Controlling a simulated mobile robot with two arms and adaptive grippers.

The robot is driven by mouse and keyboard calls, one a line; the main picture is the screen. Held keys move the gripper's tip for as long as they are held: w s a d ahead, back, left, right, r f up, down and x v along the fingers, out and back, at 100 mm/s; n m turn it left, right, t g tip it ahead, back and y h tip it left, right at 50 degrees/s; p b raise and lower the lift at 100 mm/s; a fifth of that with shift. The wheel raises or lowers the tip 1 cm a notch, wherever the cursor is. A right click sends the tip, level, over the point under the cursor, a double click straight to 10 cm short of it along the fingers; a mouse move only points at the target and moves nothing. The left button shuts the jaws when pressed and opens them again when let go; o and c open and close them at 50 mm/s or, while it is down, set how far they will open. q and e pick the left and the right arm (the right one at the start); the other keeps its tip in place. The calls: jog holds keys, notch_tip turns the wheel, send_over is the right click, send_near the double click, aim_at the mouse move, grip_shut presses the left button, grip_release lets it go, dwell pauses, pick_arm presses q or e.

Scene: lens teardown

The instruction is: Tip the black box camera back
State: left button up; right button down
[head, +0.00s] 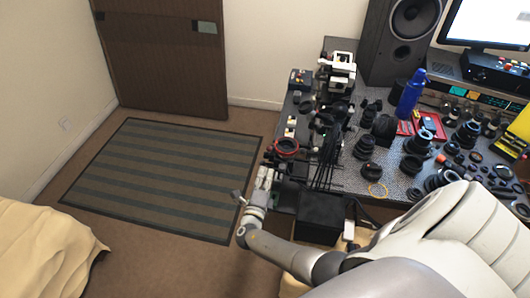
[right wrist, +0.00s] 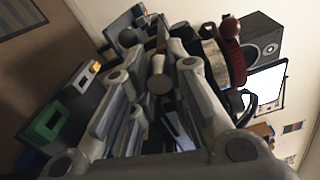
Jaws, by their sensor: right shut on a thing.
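My right gripper (head: 264,178) is at the left end of the desk. In the right wrist view its fingers (right wrist: 160,78) reach up the middle and are closed on a dark thing, mostly hidden between them. I cannot tell whether this is the black box camera. A large plain black box (head: 320,212) stands at the desk's near left corner, right of my gripper and apart from its fingertips. A black box with a green patch (right wrist: 46,122) shows left of the fingers in the right wrist view. My left gripper is not in view.
A red ring (head: 287,147) lies just beyond my right gripper. The desk holds many lenses, a blue bottle (head: 410,94), a speaker (head: 400,38) and a white-and-black device (head: 340,68). The striped rug (head: 165,175) on the left is clear.

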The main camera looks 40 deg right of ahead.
jog(key=shift+s+f+n, duration=0.15)
jog(key=shift+f+n, duration=0.15)
jog(key=shift+f, duration=0.05)
dwell(0.4)
jog(key=c, duration=1.3)
grip_release()
jog(key=shift+r, duration=0.1)
jog(key=shift+a, duration=0.15)
jog(key=v, duration=1.1)
jog(key=shift+s+a, duration=0.25)
jog(key=shift+s, duration=0.05)
